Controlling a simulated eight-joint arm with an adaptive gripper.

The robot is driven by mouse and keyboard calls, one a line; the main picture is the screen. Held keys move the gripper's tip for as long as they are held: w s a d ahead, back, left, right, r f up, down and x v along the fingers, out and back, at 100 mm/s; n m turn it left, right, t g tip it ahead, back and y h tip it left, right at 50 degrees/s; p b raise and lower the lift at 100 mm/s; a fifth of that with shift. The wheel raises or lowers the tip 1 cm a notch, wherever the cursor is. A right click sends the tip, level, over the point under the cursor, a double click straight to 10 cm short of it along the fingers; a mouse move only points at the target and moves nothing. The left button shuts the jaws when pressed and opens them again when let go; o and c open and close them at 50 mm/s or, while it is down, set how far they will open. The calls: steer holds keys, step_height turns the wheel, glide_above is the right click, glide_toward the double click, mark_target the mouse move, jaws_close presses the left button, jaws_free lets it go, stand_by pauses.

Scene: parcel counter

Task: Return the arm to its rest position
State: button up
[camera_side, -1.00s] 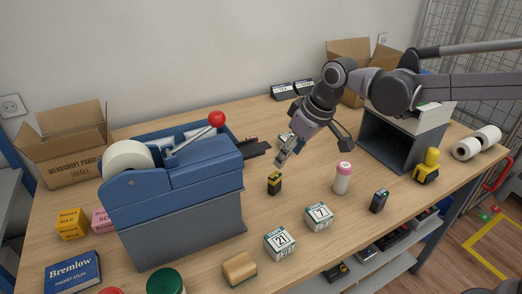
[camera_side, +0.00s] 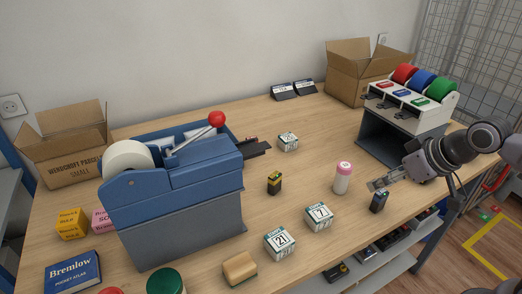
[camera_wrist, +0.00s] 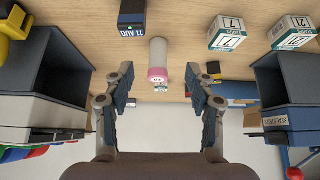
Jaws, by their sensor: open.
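My gripper (camera_side: 378,183) is at the right side of the counter in the side view, above the wood and near a small dark blue block (camera_side: 379,201). In the wrist view my gripper (camera_wrist: 164,98) is open, with its two fingers wide apart and nothing between them. A white bottle with a pink cap (camera_side: 343,179) stands upright to the left of my gripper. The bottle (camera_wrist: 158,58) shows beyond the fingers in the wrist view, apart from them.
A grey box with red, blue and green rolls (camera_side: 411,91) stands behind my gripper. Day cubes (camera_side: 279,243) (camera_side: 319,217) and a small yellow-black item (camera_side: 274,183) stand mid-counter. A blue tape machine (camera_side: 175,185) fills the left.

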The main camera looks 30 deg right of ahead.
steer(key=shift+s+d+f, duration=0.45)
steer(key=shift+s+f, duration=0.15)
steer(key=shift+s, duration=0.15)
steer(key=o, duration=0.7)
steer(key=shift+w+r, duration=0.1)
steer(key=shift+r, duration=0.05)
steer(key=shift+o, duration=1.2)
steer(key=w+d+r+g, duration=0.2)
steer(key=r+g, duration=0.4)
steer(key=r, duration=0.3)
steer(key=shift+w+d+r+g, duration=0.25)
steer(key=shift+w+d+g, duration=0.15)
steer(key=shift+w, duration=0.4)
glide_above(382, 193)
steer(key=shift+f, duration=4.95)
